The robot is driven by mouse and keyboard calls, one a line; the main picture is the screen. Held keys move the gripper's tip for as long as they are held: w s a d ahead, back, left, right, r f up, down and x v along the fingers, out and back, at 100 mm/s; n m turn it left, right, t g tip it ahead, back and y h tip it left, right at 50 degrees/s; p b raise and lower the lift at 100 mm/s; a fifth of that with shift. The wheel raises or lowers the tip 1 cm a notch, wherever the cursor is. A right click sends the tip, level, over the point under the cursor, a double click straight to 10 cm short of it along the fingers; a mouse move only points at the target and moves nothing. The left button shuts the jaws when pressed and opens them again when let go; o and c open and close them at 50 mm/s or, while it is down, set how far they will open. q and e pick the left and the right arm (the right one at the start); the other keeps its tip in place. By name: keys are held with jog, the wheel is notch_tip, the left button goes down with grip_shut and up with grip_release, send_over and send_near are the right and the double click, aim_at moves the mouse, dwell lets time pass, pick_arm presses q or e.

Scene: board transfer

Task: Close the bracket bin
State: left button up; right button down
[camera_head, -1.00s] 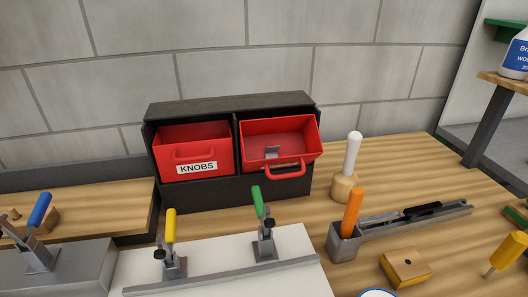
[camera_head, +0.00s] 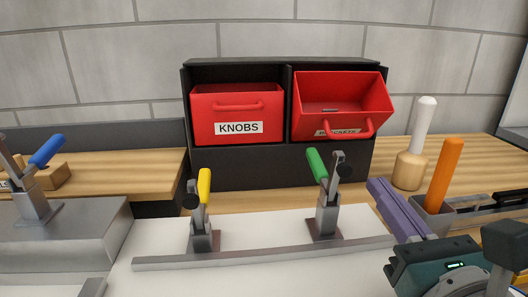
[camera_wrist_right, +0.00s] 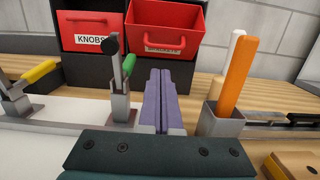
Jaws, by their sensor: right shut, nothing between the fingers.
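The red bracket bin (camera_head: 345,108) is in the right bay of the black cabinet (camera_head: 280,160). It is tilted forward and open, with a small grey piece inside. Its label, partly covered by the handle (camera_head: 344,130), is hard to read. It also shows at the top of the right wrist view (camera_wrist_right: 165,30). My right gripper (camera_head: 378,190) is in front of the cabinet, below and to the right of the bin, apart from it. Its purple fingers (camera_wrist_right: 160,85) are shut together with nothing between them. My left gripper is not in view.
The red KNOBS bin (camera_head: 237,110) fills the left bay. Toggle clamps with yellow (camera_head: 204,187) and green (camera_head: 317,165) handles stand on the white board in front. A mallet (camera_head: 410,160) and an orange-handled tool (camera_head: 444,175) stand to the right.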

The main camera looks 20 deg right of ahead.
send_near(344, 115)
jog(key=w+f, duration=0.1)
jog(key=w, duration=0.1)
jog(key=w+d+f, duration=0.1)
jog(key=w+f, duration=0.1)
jog(key=shift+w+d+f+p, duration=0.15)
jog(key=shift+w+f+p, duration=0.15)
jog(key=shift+p, duration=0.05)
jog(key=r+g+p, duration=0.2)
jog(key=p, duration=0.5)
jog(key=w+r+g+y+p, duration=0.1)
jog(key=r+g+p, duration=0.1)
jog(key=p, duration=0.4)
jog(key=shift+w+d+r+p, duration=0.15)
jog(key=shift+w+r+p, duration=0.1)
jog(key=shift+p, duration=0.15)
jog(key=shift+w+d+r+p, duration=0.1)
jog(key=shift+w+r+p, duration=0.35)
jog(key=shift+p, duration=0.35)
jog(key=shift+w+d+r+p, duration=0.2)
jog(key=shift+w+r+p, duration=0.15)
jog(key=shift+w+r, duration=0.35)
jog(key=shift+w, duration=0.1)
jog(key=shift+r, duration=0.15)
